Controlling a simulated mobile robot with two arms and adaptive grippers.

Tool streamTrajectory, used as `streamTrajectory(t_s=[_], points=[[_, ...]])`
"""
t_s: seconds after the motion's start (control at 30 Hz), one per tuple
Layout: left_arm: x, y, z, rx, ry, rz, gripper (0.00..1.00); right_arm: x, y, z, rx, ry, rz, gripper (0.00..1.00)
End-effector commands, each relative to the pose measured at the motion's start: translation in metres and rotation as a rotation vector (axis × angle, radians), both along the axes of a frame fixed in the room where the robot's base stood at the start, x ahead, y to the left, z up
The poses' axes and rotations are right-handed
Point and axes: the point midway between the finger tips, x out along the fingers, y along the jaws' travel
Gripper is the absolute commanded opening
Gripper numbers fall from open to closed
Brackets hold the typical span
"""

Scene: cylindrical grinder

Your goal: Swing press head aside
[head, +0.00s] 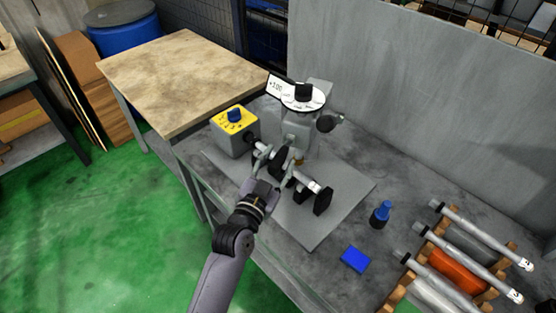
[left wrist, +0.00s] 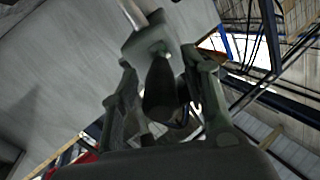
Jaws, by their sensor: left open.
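The grinder (head: 297,132) stands on a grey base plate, with a white round dial and black knob on top. I cannot tell for certain which part is the press head. A black grip-like part (head: 281,162) sits low in front of the column, beside a silver horizontal bar (head: 308,182). My left gripper (head: 273,156) reaches in from the front with its fingers apart around this black part. In the left wrist view, the open fingers (left wrist: 160,80) stand on either side of a dark tapered grip (left wrist: 159,92) below a grey block (left wrist: 152,45). Contact is unclear. My right gripper is out of view.
A yellow-topped control box (head: 234,122) stands left of the grinder. A wooden-topped table (head: 180,75) is at the back left. A blue block (head: 355,259), a blue-capped bottle (head: 381,214) and a rack of silver shafts (head: 470,260) lie right. A grey wall stands behind.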

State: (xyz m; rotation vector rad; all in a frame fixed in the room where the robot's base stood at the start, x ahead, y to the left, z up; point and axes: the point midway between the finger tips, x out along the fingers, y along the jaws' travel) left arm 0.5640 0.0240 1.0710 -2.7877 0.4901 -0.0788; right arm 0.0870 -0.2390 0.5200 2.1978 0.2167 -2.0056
Motion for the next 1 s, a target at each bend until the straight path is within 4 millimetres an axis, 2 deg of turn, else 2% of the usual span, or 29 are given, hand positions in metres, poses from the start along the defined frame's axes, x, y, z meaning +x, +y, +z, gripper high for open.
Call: streamTrajectory(t_s=[0.3, 0.5, 0.7, 0.97, 1.0], points=[[-0.060, 0.022, -0.002, 0.002, 0.004, -0.001, 0.42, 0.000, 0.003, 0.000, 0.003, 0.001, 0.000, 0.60], [-0.092, 0.034, -0.001, 0.002, 0.003, -0.001, 0.42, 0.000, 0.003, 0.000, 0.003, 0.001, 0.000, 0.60], [-0.106, 0.038, 0.000, 0.000, 0.000, -0.001, 0.42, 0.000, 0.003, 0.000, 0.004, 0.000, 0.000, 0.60], [-0.107, 0.039, 0.000, -0.001, 0.000, 0.000, 0.42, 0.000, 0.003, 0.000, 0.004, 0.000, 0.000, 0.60], [-0.107, 0.039, 0.000, 0.001, -0.001, 0.000, 0.39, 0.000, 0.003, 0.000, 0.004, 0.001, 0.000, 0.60]])
